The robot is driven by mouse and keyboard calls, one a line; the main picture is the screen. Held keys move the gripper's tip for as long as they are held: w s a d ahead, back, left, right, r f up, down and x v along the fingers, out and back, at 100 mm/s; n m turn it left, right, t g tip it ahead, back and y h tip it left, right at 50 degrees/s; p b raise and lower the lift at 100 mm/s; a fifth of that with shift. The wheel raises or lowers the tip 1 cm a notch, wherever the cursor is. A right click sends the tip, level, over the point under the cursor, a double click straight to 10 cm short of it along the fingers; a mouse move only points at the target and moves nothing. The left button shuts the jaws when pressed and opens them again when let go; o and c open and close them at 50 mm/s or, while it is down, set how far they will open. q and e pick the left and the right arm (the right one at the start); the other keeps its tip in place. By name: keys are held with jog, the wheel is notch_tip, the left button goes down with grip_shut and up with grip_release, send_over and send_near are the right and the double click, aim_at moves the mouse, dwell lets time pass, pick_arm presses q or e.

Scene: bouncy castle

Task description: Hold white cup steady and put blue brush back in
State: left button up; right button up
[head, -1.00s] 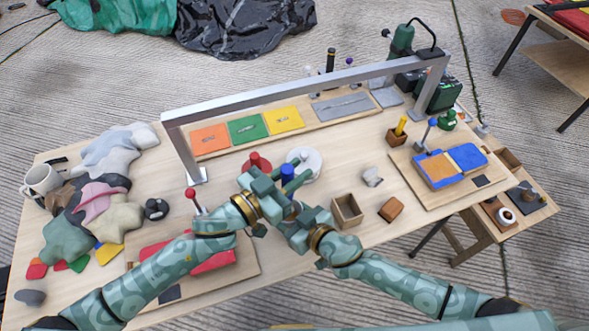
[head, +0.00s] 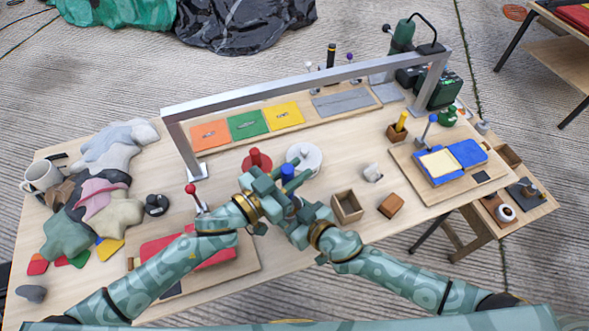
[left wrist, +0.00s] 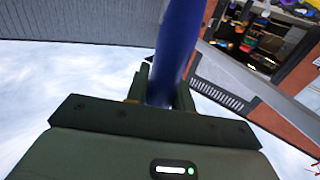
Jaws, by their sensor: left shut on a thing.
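A blue upright piece, seemingly the brush (head: 287,172), rises between my two grippers near the table's middle. My left gripper (head: 268,190) is shut on it; in the left wrist view the blue shaft (left wrist: 178,45) stands between the fingers. My right gripper (head: 300,208) is close beside the left one, and its fingers are too hidden to tell open from shut. No white cup shows between the grippers; their bodies cover that spot. A white mug (head: 40,177) stands at the table's far left.
A white disc (head: 305,156) and a red round piece (head: 257,160) lie just behind the grippers. An open wooden box (head: 347,207) stands right of them. A metal bar frame (head: 310,83) spans the table behind.

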pick_arm(q)
jog(key=shift+f, duration=0.2)
jog(key=shift+f, duration=0.55)
jog(key=shift+f, duration=0.15)
dwell(0.3)
jog(key=shift+f, duration=0.6)
jog(key=o, duration=1)
jog(key=shift+o, duration=0.2)
jog(key=v, duration=1.2)
